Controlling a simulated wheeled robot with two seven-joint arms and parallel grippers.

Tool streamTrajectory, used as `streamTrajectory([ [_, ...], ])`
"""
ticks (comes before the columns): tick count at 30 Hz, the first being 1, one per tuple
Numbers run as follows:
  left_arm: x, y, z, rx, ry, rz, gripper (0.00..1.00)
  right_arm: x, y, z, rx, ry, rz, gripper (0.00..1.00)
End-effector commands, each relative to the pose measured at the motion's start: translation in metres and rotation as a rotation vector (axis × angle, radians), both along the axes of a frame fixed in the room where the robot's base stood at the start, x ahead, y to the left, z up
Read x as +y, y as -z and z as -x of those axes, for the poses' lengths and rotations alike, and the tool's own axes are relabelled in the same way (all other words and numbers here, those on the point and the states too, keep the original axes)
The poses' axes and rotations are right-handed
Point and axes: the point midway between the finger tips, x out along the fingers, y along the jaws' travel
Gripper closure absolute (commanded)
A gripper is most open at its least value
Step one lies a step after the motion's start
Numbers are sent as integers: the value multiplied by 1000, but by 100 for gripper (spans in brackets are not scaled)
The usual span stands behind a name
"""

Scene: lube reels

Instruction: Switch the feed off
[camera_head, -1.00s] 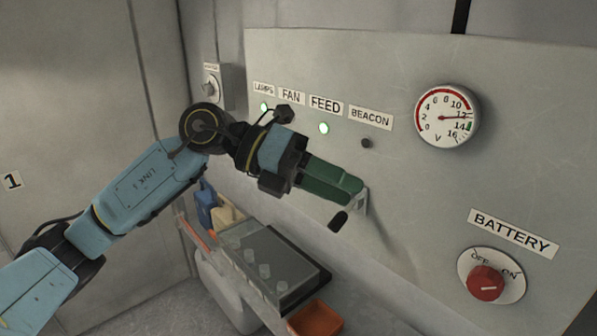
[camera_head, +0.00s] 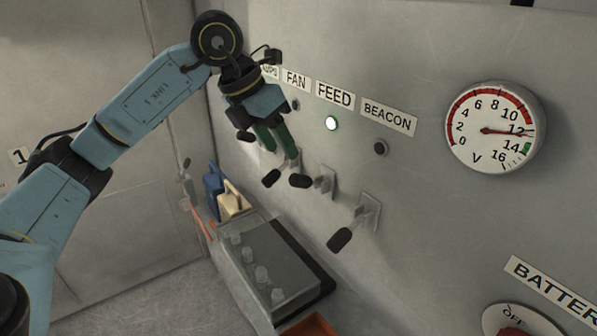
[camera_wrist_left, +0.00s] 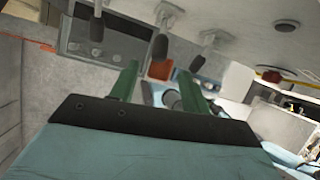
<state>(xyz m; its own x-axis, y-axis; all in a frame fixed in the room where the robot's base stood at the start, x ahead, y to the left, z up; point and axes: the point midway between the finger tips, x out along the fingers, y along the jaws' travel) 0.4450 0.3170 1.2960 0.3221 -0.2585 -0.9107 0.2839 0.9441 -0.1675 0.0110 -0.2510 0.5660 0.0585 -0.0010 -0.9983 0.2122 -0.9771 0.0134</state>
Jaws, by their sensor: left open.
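In the left wrist view the open fingers (camera_wrist_left: 158,82) show below several levers, and which is which is unclear there. My right gripper is not in view.
The beacon lever (camera_head: 340,240) stands out to the right, under an unlit beacon lamp (camera_head: 380,147). A voltmeter (camera_head: 495,127) and a red battery knob (camera_head: 513,331) are further right. A grey box with clear caps (camera_head: 262,275) is below the levers.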

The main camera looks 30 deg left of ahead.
Motion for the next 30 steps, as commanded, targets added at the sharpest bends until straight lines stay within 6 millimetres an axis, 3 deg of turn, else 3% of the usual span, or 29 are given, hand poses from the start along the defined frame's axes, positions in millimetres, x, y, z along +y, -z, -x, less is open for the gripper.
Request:
streamTrajectory([
  [4,-10,31,-10,5,3,1,53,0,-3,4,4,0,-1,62],
  [12,-20,68,-24,3,1,2,53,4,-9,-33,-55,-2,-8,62],
  [25,-23,78,-28,-1,1,1,53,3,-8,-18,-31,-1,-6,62],
  [30,-23,78,-28,-1,1,1,74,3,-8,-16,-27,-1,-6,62],
])
